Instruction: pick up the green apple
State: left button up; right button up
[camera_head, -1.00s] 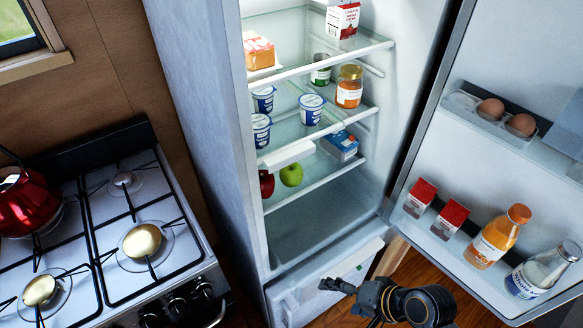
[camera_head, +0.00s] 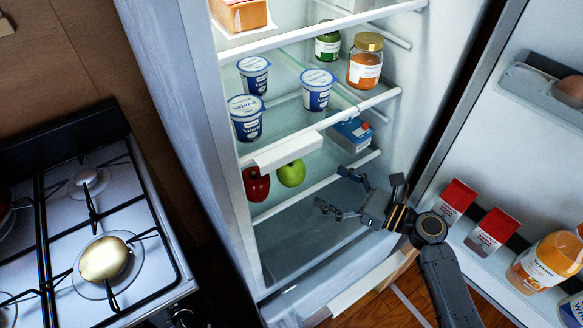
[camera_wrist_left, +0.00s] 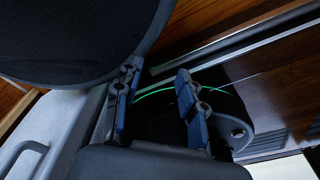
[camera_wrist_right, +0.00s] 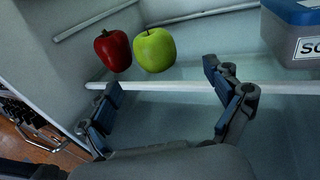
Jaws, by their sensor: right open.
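The green apple (camera_head: 291,173) sits on a lower glass shelf of the open fridge, close beside a red apple (camera_head: 256,184) on its left. In the right wrist view the green apple (camera_wrist_right: 154,50) and red apple (camera_wrist_right: 113,50) show just beyond the fingers. My right gripper (camera_head: 335,192) is open and empty, inside the fridge's lower front, to the right of and below the green apple. In the right wrist view my right gripper (camera_wrist_right: 170,105) has its fingers spread wide. My left gripper (camera_wrist_left: 158,100) shows only in its own wrist view, fingers apart with nothing between them.
A blue box (camera_head: 352,134) stands on the apples' shelf, to their right. A shelf with yogurt cups (camera_head: 246,117) is above. The open door holds cartons (camera_head: 492,231) and bottles. The stove (camera_head: 60,225) is at left. Space below the apples' shelf is clear.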

aim_at(303, 174)
jog(key=x, duration=0.5)
jog(key=shift+s+a+r+p, duration=0.1)
jog(key=shift+a+r+p, duration=0.05)
jog(key=shift+a+p, duration=0.2)
jog(key=p+x, duration=0.1)
jog(key=x, duration=0.3)
jog(key=shift+a+r, duration=0.2)
jog(key=shift+a, duration=0.2)
jog(key=shift+w+a, duration=0.2)
jog(key=shift+a, duration=0.05)
jog(key=c, duration=0.7)
pick_arm(q)
jog(key=shift+g, duration=0.3)
jog(key=s, duration=0.1)
jog(key=s+r, duration=0.1)
jog(key=s, duration=0.2)
jog(key=shift+a+r, duration=0.1)
jog(key=shift+r, duration=0.3)
pick_arm(e)
jog(key=c, duration=0.7)
